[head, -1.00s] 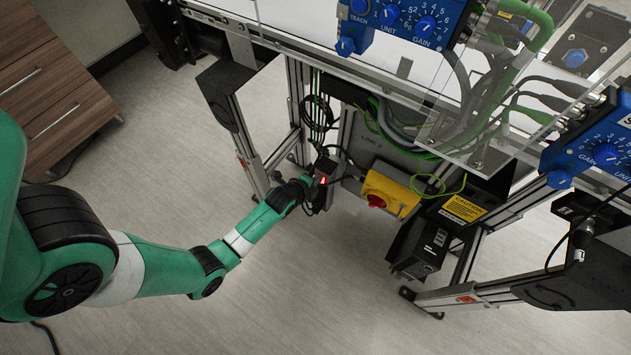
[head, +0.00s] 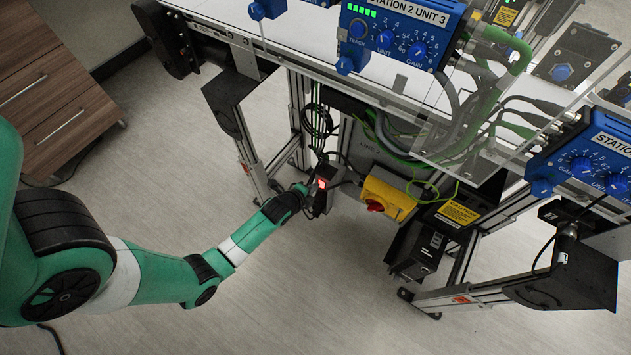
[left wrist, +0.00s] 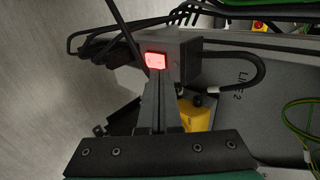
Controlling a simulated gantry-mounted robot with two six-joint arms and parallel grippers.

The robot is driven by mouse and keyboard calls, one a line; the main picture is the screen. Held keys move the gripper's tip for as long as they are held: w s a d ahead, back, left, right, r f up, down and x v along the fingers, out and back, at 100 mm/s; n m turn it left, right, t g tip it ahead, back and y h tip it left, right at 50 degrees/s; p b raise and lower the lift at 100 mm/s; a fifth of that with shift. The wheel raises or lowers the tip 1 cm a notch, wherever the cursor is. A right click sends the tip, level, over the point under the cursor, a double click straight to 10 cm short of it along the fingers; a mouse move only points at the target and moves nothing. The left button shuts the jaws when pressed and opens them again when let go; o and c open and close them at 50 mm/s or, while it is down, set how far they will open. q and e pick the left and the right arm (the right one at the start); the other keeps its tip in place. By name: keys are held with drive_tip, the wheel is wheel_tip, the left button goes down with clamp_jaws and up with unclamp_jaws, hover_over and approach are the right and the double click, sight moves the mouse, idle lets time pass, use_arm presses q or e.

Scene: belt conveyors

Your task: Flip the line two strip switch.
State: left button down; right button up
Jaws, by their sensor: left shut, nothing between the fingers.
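The strip switch is a lit red rocker (head: 322,183) on a dark box (head: 325,172) fixed to the frame under the conveyor. In the left wrist view the glowing switch (left wrist: 155,61) sits on the end face of the grey box (left wrist: 184,58). My left gripper (head: 307,189) is shut and empty. Its closed fingers (left wrist: 158,84) point at the switch, with the tips just below it in the wrist view; I cannot tell whether they touch it. A "LINE 2" label (left wrist: 240,86) is on the grey panel beside it. My right gripper is out of view.
A yellow isolator with a red knob (head: 387,199) sits right of the switch box. Black cables (head: 318,122) hang above it, and an aluminium leg (head: 297,115) stands to the left. A black box (head: 418,250) is lower right. The floor in front is clear.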

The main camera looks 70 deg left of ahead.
use_arm(q)
drive_tip(key=w+r+p+v, duration=0.1)
drive_tip(key=p+v, duration=0.5)
drive_tip(key=v, duration=0.4)
drive_tip(key=shift+s+r, duration=0.3)
drive_tip(key=shift+r, duration=0.1)
drive_tip(key=shift+a, duration=0.1)
